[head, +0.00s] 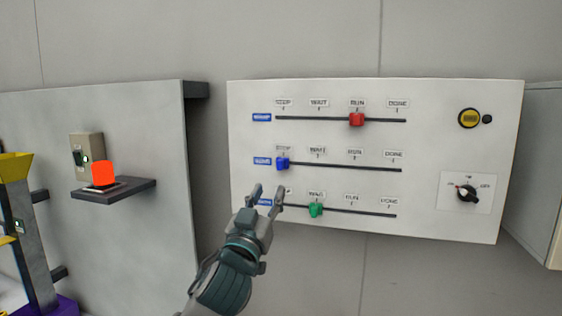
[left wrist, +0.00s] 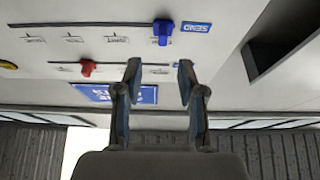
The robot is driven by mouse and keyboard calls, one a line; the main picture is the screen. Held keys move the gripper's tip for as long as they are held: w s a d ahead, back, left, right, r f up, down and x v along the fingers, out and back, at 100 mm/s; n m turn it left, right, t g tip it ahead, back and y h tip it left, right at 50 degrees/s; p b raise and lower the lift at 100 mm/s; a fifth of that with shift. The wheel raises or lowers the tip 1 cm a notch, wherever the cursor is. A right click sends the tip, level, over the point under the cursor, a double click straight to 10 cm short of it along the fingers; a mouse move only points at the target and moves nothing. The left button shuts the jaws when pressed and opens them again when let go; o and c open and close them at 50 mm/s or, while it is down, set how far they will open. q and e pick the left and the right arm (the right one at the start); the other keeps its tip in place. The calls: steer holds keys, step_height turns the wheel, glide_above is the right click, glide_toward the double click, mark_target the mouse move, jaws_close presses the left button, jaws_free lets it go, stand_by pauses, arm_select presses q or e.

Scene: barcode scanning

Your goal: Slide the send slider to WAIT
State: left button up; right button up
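The panel (head: 440,130) has three horizontal slider tracks with labels that read like STOP, WAIT, RUN and DONE. The send slider is the blue knob (head: 283,163) on the middle track, at STOP at its left end. The blue knob also shows in the left wrist view (left wrist: 162,32), beside the blue SEND label (left wrist: 196,27). My left gripper (head: 268,190) is open and empty, just below and left of the blue knob in the head view, covering part of the lower track's left end. It appears apart from the knob. My right gripper is not in view.
A red knob (head: 356,119) is at RUN on the top track, and a green knob (head: 316,210) is near WAIT on the lower track. A yellow button (head: 469,118) and a black dial (head: 467,193) are on the right. A small shelf (head: 113,190) is at left.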

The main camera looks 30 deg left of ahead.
mark_target(280, 168)
arm_select(q)
steer(key=p+x, duration=0.1)
steer(key=x, duration=0.2)
steer(key=p+x, duration=0.1)
steer(key=x, duration=0.2)
steer(key=a+p+x, duration=0.1)
steer(key=x, duration=0.2)
steer(key=shift+w+r+p, duration=0.15)
steer(key=shift+w+p, duration=0.1)
steer(key=shift+p, duration=0.05)
steer(key=shift+w+r, duration=0.1)
steer(key=shift+w, duration=0.1)
steer(key=shift+d, duration=0.2)
steer(key=shift+a, duration=0.1)
jaws_close()
